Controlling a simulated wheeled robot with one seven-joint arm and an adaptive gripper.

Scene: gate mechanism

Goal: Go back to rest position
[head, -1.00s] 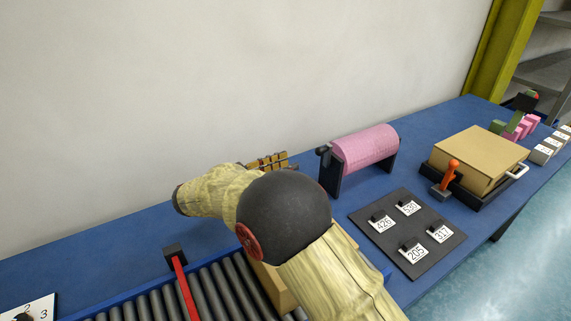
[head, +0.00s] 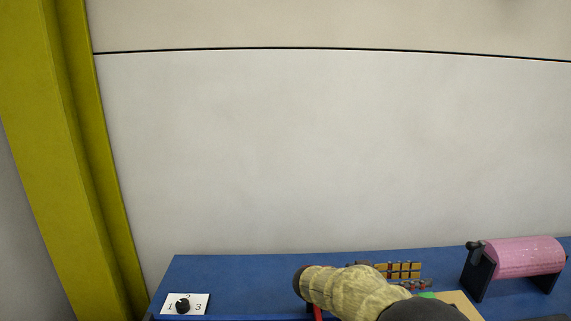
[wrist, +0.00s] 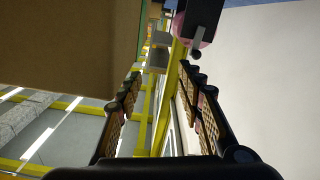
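My gripper (head: 398,270) shows in the head view at the far end of my yellowish arm, above the blue table, with its gold finger pads visible. In the wrist view my gripper (wrist: 160,90) has its two fingers apart, with nothing between them. A brown box (wrist: 70,45) fills the upper left of the wrist view beside the left finger. Its tan top (head: 458,303) shows partly behind my arm in the head view.
A blue table (head: 240,275) runs along the pale wall. A numbered dial (head: 183,305) lies at its left. A pink roller (head: 525,257) on black stands is at the right. A red bar (head: 318,312) is mostly hidden by my arm. A yellow post (head: 75,150) stands left.

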